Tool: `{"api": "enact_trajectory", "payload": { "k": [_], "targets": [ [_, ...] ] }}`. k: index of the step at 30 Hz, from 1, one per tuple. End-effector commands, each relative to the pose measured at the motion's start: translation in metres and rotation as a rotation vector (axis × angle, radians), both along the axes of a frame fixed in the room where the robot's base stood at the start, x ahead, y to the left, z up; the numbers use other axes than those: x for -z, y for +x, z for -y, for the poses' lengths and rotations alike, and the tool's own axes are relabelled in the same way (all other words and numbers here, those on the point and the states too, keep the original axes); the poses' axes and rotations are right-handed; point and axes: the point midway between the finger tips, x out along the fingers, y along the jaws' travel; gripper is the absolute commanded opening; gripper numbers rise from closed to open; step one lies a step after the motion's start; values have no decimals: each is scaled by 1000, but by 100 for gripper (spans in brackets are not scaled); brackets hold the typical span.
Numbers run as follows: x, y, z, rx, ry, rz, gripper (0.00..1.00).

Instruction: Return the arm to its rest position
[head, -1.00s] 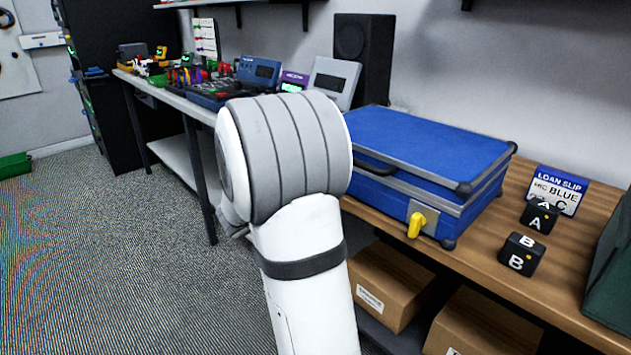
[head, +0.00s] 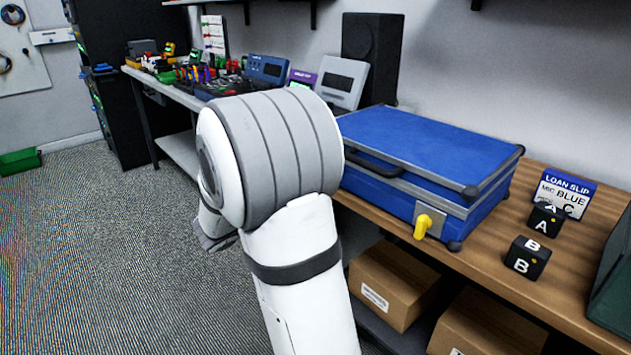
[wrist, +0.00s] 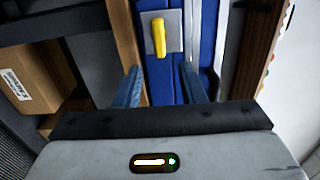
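My arm fills the middle of the head view, with its rounded grey-and-white joint in front of the wooden bench and the blue case (head: 430,150). My gripper (wrist: 160,82) shows in the wrist view, its two fingers apart with nothing seen between them. Beyond the fingers are the blue case's side and its yellow latch (wrist: 158,37). The latch also shows on the case's front in the head view (head: 423,226). The fingers are hidden behind my arm in the head view.
Black blocks marked A (head: 545,221) and B (head: 526,259) and a loan slip card (head: 563,192) stand right of the case. Cardboard boxes (head: 393,285) sit on the shelf below. A side bench with devices stands back left.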

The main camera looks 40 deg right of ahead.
Motion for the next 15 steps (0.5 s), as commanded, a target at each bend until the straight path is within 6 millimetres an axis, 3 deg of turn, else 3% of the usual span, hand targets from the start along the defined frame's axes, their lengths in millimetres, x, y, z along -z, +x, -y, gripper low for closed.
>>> {"api": "enact_trajectory", "payload": {
  "k": [4,15],
  "targets": [
    [0,-1,-13,-1,0,-1,36],
    [1,-2,-14,1,0,-1,36]
  ]
}}
